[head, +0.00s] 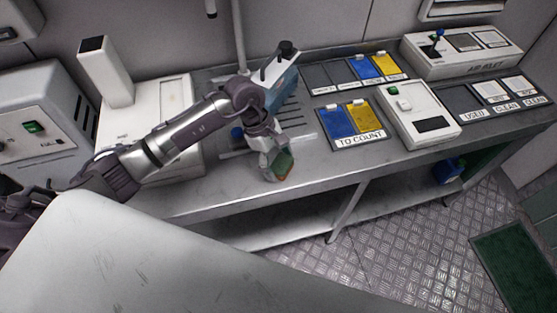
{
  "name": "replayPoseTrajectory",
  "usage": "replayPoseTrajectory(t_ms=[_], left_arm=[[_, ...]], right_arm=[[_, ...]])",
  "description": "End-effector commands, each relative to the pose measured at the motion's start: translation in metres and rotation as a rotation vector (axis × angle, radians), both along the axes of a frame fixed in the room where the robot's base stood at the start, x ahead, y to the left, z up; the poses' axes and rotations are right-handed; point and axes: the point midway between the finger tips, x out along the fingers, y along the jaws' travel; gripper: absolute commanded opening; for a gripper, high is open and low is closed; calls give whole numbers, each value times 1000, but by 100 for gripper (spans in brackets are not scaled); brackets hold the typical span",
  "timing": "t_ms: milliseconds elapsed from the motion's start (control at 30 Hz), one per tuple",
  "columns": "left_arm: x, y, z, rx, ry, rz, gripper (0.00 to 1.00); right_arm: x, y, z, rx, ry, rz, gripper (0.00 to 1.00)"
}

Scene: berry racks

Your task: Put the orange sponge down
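My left gripper (274,164) hangs down over the front part of the metal bench, its arm coming in from the left. At its fingers is a small block, the sponge (284,163), with a green face and a little orange along its lower edge. The gripper appears shut on it, though the fingers are partly hidden. The sponge is close to the bench top near the front edge; I cannot tell whether it touches. My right gripper is not in view.
The metal bench (225,190) has bare room along its front edge. A "TO COUNT" mat (322,142) with blue and yellow cards lies right of the gripper. A white device (415,100) stands beyond it. A white machine (120,118) stands left, behind my arm.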

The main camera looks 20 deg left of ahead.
Motion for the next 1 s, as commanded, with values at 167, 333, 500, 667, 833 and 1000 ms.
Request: replayPoseTrajectory(t_ms=[167, 333, 500, 667, 833, 1000], left_arm=[[0, 0, 0, 0, 0, 0, 87], [0, 0, 2, 0, 0, 0, 87], [3, 6, 15, 1, -5, 1, 87], [5, 19, 45, 2, -5, 1, 87], [7, 33, 79, 2, -5, 2, 87], [8, 42, 103, 1, -3, 1, 87]], right_arm=[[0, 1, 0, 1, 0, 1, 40], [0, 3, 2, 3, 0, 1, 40], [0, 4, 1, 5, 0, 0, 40], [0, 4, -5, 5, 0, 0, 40], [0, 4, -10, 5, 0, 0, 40], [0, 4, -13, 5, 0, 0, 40]])
